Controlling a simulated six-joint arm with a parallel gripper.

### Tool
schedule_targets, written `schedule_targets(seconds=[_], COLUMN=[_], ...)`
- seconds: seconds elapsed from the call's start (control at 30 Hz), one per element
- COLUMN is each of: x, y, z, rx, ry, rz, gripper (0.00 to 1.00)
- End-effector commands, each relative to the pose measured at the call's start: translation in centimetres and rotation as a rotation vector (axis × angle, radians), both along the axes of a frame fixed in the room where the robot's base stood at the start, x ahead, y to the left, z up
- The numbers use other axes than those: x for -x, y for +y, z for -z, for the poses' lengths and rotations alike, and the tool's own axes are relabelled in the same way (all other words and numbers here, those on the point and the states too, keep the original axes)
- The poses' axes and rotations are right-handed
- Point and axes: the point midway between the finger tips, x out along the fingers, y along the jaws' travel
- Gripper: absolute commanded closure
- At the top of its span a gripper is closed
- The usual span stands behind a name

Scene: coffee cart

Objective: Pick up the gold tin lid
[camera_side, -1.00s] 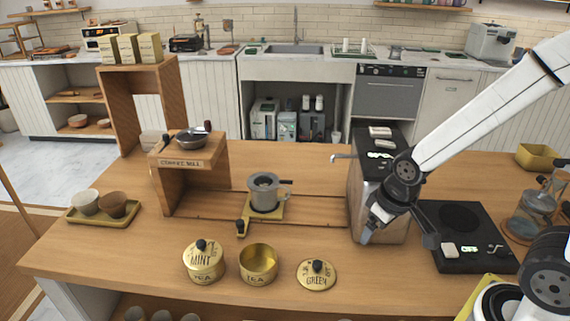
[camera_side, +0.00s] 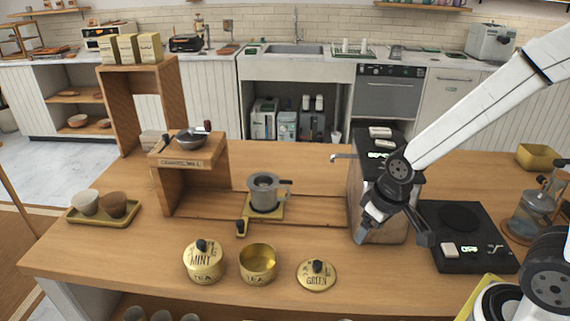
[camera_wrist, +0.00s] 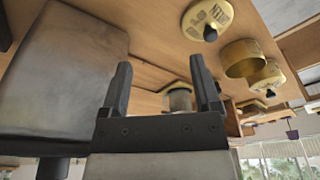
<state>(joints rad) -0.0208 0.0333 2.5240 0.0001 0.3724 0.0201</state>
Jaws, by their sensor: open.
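The gold tin lid (camera_side: 317,275) marked GREEN lies flat on the wooden counter, black knob up, right of an open gold tin (camera_side: 258,264). A second gold tin (camera_side: 203,261) wears a lid marked MINT. My gripper (camera_side: 396,240) hangs above the counter in front of the dark machine, up and to the right of the GREEN lid. In the wrist view my gripper (camera_wrist: 160,75) has its fingers apart with nothing held. There, the GREEN lid (camera_wrist: 208,18) shows at the top right, beyond the fingers, and the open tin (camera_wrist: 240,58) lies below it.
The dark machine (camera_side: 369,171) stands just behind my gripper. A black scale (camera_side: 467,233) is at the right. A metal cup (camera_side: 265,190) stands on a gold stand at the middle. Clear counter lies around the GREEN lid.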

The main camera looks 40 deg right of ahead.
Motion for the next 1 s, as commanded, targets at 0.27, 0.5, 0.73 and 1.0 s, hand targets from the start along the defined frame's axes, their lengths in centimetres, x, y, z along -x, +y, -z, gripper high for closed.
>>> schedule_targets(seconds=[0.27,0.5,0.73,1.0], x=[-3.4,-5.8,-6.6,-6.6], y=[3.3,6.7,8.0,7.9], z=[1.1,2.5,3.1,3.7], rx=[-0.009,-0.001,0.005,0.005], ry=[0.096,0.183,0.213,0.214], rz=[-0.006,-0.003,0.000,0.001], gripper=[0.20,0.20,0.20,0.20])
